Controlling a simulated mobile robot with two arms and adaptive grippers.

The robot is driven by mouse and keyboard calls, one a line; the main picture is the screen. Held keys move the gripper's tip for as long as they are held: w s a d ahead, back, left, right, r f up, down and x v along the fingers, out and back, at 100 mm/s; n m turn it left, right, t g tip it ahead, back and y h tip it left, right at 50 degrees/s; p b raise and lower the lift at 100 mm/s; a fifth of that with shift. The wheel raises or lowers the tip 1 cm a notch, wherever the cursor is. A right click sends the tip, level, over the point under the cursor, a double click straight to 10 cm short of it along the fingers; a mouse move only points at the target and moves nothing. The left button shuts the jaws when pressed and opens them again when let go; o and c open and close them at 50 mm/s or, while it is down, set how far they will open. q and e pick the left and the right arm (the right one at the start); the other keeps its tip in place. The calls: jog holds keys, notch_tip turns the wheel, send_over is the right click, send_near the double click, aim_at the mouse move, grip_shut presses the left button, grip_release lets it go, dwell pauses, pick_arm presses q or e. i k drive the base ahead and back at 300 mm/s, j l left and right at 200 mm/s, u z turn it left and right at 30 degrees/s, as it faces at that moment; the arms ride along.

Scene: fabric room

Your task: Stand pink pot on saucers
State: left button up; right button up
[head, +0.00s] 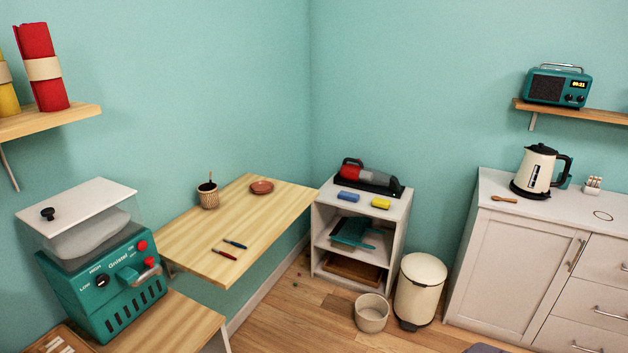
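No pink pot can be made out in the head view. A small reddish-brown round dish (262,187), which looks like a saucer, lies at the far end of the wooden wall table (194,245). I cannot tell whether anything sits in it. No second saucer is plain to see. A thin dark ring (603,215) shows on the white counter at the right; I cannot tell what it is. Neither of my grippers is in view.
A woven cup (209,199) and two pens share the wall table. A teal machine (105,280) stands at left. A shelf unit (311,235), a beige bin (418,290) and a pale tub (371,314) fill the corner. A kettle (539,168) stands on the counter.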

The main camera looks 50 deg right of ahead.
aim_at(262, 187)
jog(key=i+l+z, duration=0.15)
jog(key=i+l, duration=0.15)
jog(key=l, duration=0.3)
jog(key=i+l+z, duration=0.15)
jog(key=i+l, duration=0.15)
jog(key=l, duration=0.3)
jog(key=i+l+z, duration=0.1)
jog(key=i+l, duration=0.25)
jog(key=l, duration=0.15)
jog(key=i+l+z, duration=0.15)
jog(key=i+l, duration=0.2)
jog(key=l, duration=0.15)
jog(key=i+l, duration=0.35)
jog(key=l, duration=0.15)
jog(key=i+l, duration=0.4)
jog(key=l, duration=0.1)
